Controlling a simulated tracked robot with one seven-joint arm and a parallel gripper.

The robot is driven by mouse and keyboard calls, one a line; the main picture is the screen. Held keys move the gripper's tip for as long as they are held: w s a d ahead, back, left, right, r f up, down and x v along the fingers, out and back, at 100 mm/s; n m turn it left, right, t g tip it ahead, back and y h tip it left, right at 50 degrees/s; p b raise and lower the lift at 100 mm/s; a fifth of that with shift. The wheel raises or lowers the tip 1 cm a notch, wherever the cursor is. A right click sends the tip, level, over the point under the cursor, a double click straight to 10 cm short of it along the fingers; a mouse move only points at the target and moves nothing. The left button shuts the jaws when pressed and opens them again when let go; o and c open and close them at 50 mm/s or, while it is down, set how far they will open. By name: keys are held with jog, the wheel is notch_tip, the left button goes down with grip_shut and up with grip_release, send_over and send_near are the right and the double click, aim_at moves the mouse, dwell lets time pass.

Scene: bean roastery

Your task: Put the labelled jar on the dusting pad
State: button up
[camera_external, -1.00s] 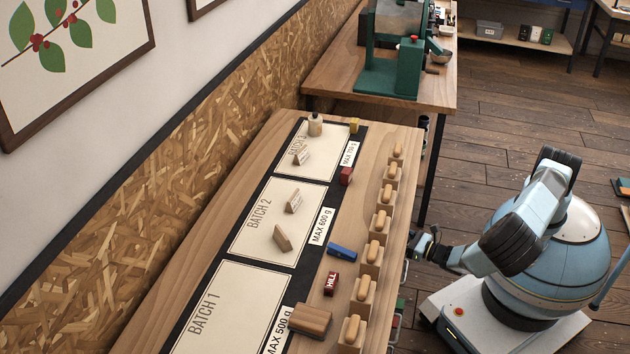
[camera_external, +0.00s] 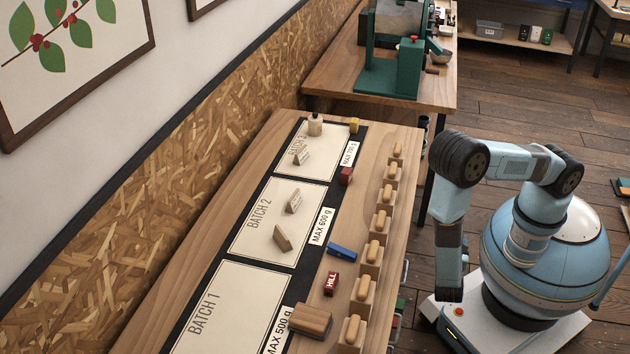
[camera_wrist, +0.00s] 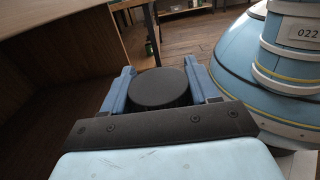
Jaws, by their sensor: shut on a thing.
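My gripper (camera_wrist: 160,88) shows in the wrist view with its two blue fingers shut on a jar (camera_wrist: 159,87). I see mostly the jar's round black top, between the fingers; any label is hidden. The jar is held above the floor, between the wooden cabinet and my base. In the external view my forearm hangs down beside the table's right edge, and the jar cannot be made out there. I cannot pick out a dusting pad for certain in either view.
The wooden table (camera_external: 165,318) bears pale batch mats (camera_external: 240,300), a row of wooden blocks (camera_external: 366,292) along its right edge, a red box (camera_external: 331,284), a blue item (camera_external: 342,252) and a brown block (camera_external: 310,320). A green machine (camera_external: 408,68) stands on the bench behind.

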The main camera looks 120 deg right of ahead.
jog(key=w+a+r+m+g+y, duration=0.2)
jog(key=a+m+y, duration=0.4)
jog(key=a+y, duration=0.35)
jog(key=w+a+r+m+g+y, duration=0.2)
jog(key=a+m+y, duration=0.5)
jog(key=a, duration=0.4)
jog(key=w+a+r+m+t+y, duration=0.6)
jog(key=w+a+r+y, duration=0.2)
jog(key=w+r+y, duration=0.25)
jog(key=w+d+r+m+t+y, duration=0.4)
jog(key=w+r+m+t, duration=0.3)
jog(key=w+r+t, duration=0.6)
jog(key=w+d+r+m+t+h, duration=0.35)
jog(key=w+d+m+t, duration=0.2)
jog(key=w, duration=0.35)
jog(key=w+d+r+m+t+h, duration=0.2)
jog(key=w+d+r+m+t, duration=0.25)
jog(key=w+d, duration=0.4)
jog(key=shift+t, duration=0.4)
jog(key=shift+w+a+f, duration=0.2)
jog(key=shift+w+f, duration=1.8)
jog(key=shift+w, duration=0.6)
jog(key=shift+w+a+f, duration=0.25)
jog(key=shift+w+f, duration=1.8)
jog(key=shift+w, duration=0.5)
jog(key=shift+w+a+f, duration=0.2)
jog(key=shift+w+f, duration=1.8)
jog(key=shift+w, duration=0.6)
